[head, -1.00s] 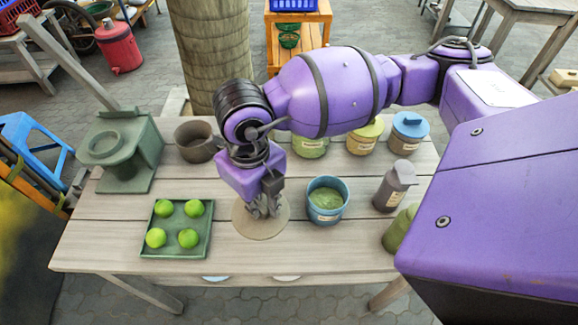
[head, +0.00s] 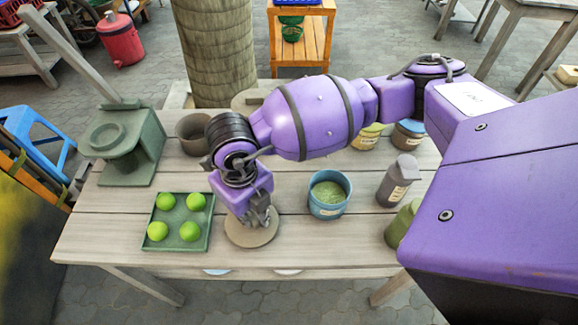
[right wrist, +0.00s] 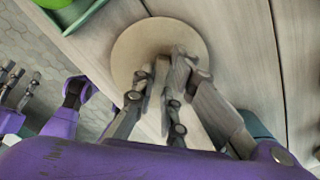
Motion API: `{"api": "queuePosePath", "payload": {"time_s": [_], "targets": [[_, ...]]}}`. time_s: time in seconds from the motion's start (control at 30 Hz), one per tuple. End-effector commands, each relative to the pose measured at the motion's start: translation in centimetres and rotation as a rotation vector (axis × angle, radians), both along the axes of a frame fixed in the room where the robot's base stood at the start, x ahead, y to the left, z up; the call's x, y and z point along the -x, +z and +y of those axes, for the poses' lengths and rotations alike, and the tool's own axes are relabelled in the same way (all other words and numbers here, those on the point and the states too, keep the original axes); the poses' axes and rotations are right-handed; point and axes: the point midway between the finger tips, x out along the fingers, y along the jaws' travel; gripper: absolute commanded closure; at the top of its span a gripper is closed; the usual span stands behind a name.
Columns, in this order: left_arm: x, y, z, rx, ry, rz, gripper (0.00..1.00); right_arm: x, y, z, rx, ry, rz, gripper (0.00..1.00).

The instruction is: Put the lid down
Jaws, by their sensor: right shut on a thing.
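The lid is a flat, round tan disc (head: 262,238) near the front middle of the table, between the green tray and the blue cup. My right gripper (head: 258,218) is over it, pointing down and shut on the lid. In the right wrist view, the gripper's fingers (right wrist: 162,82) close at the middle of the lid (right wrist: 135,45) and hide its grip. The lid looks about level. I cannot tell whether it touches the table. My left gripper (right wrist: 18,82) shows only at the left edge of the right wrist view; its jaws are unclear.
The green tray (head: 208,235) with several limes stands left of the lid; the blue cup (head: 328,208) of green filling stands right. Behind are a dark clay mug (head: 190,135) and a green stand (head: 145,150). A brown bottle (head: 398,180) stands at right.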

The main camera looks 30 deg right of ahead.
Motion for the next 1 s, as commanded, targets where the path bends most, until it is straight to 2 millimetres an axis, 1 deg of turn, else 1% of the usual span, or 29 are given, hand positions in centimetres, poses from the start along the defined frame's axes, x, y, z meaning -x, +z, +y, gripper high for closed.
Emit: {"api": "queuePosePath", "payload": {"time_s": [0.03,0.13,0.17,0.43,0.57,0.67,0.9,1.0], "targets": [[0.0,-0.1,0.0,0.000,0.000,0.001,0.60,0.0,-0.1,0.0,0.000,0.001,-0.001,0.84],[0.0,0.0,0.0,0.000,0.000,0.001,0.60,0.0,0.0,0.0,0.000,0.001,-0.001,0.71],[0.0,0.0,0.0,0.000,0.000,0.001,0.60,-0.1,0.0,0.0,0.000,0.001,-0.001,0.69],[0.0,0.0,0.0,0.000,0.000,0.001,0.60,-0.1,0.1,0.0,0.000,0.001,-0.002,0.69],[-0.1,0.1,0.0,0.000,0.000,0.000,0.60,-0.2,1.0,0.0,-0.001,0.001,-0.004,0.69],[-0.1,0.2,0.0,0.000,0.000,0.000,0.60,-0.2,2.5,0.1,0.000,0.001,-0.006,0.69],[-0.1,0.3,0.0,0.000,0.001,-0.001,0.60,-0.2,7.8,0.1,-0.001,0.001,-0.007,0.69],[-0.1,0.4,0.0,0.001,0.002,-0.002,0.60,-0.2,9.7,0.1,-0.001,0.002,-0.007,0.69]]}}
